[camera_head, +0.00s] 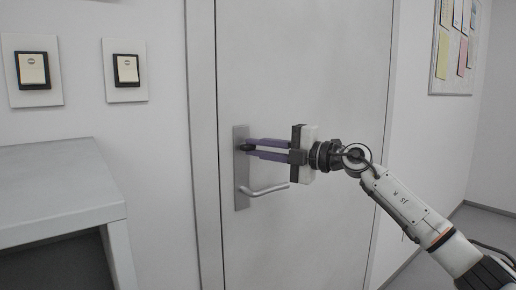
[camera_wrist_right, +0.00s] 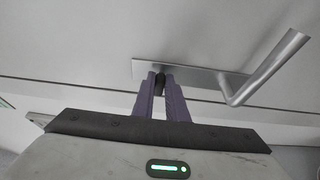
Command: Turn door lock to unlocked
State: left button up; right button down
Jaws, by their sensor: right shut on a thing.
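A pale grey door fills the middle of the head view, with a metal lock plate (camera_head: 241,190) on its left side. A lever handle (camera_head: 268,190) sticks out from the lower part of the plate, roughly level; it also shows in the right wrist view (camera_wrist_right: 268,70). A small black lock knob (camera_head: 246,148) sits on the upper part of the plate. My right gripper (camera_head: 250,147) reaches it from the right, and its purple fingers are shut on the knob. The right wrist view shows the dark knob (camera_wrist_right: 160,84) between the fingertips. My left gripper is not in view.
Two black-framed switches (camera_head: 32,70) (camera_head: 126,69) are on the wall left of the door. A grey table (camera_head: 60,190) stands at the lower left. A notice board (camera_head: 456,45) hangs on the right wall. The lever handle lies just below my right fingers.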

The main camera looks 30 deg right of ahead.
jog(key=c, duration=1.8)
grip_release()
jog(key=shift+o, duration=0.2)
jog(key=shift+d, duration=0.1)
jog(key=b+v, duration=0.2)
jog(key=v, duration=0.8)
jog(key=shift+s, duration=0.1)
